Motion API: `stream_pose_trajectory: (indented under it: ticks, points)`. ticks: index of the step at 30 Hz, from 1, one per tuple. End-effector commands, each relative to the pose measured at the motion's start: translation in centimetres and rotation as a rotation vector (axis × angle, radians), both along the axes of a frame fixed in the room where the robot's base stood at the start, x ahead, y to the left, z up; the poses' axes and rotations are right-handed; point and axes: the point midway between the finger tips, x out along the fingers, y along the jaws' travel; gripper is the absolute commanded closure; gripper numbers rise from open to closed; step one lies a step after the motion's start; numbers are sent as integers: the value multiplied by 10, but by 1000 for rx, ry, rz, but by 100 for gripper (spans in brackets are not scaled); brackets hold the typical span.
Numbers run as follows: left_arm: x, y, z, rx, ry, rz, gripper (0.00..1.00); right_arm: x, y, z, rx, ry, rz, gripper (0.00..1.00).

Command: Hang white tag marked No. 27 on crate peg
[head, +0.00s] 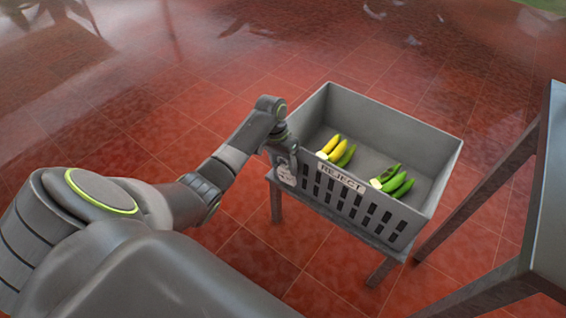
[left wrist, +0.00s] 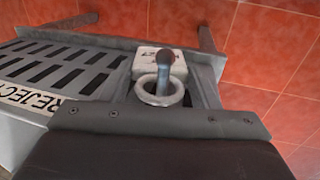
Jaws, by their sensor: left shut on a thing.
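The white tag (head: 286,175) hangs at the left end of the crate's front in the head view. In the left wrist view its body (left wrist: 176,63) carries dark lettering too blurred to read, and its pale ring (left wrist: 144,97) lies between my fingers. My left gripper (head: 287,148) is shut on the tag, beside the crate's front left corner; it also shows in the left wrist view (left wrist: 165,97). The dark peg (left wrist: 164,62) crosses the ring's far edge, one end inside the ring's opening, the rounded end over the tag. I cannot tell how deeply the ring sits on it.
The grey crate (head: 425,142) has a slotted front and a REJECT label (head: 341,179). It stands on a low grey stand (head: 276,205). Yellow and green bananas (head: 330,147) and green bananas (head: 396,182) lie inside. A metal frame (head: 546,190) rises at the right. Red tiled floor is open behind.

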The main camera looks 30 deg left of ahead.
Motion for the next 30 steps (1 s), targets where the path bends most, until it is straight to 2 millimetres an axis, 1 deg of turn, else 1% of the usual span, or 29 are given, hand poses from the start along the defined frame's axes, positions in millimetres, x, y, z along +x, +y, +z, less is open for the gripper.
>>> stream_pose_trajectory:
  ticks: [11, 12, 17, 26, 29, 30]
  points:
    - [0, 0, 0, 0, 0, 0, 66, 0, 0, 0, 1, -1, 0, 19]
    - [0, 0, 0, 0, 0, 0, 41, 0, 0, 0, 1, -1, 0, 19]
    - [0, 0, 0, 0, 0, 0, 20, 0, 0, 0, 1, -2, 0, 19]
    - [0, 0, 2, 0, 0, 0, 19, 1, 0, 2, 1, -4, 0, 19]
    - [1, 2, 10, 1, -2, -1, 19, 1, -1, 5, -4, -2, 0, 19]
    - [1, 3, 16, 2, -2, -1, 19, 1, -1, 6, -8, 1, 0, 19]
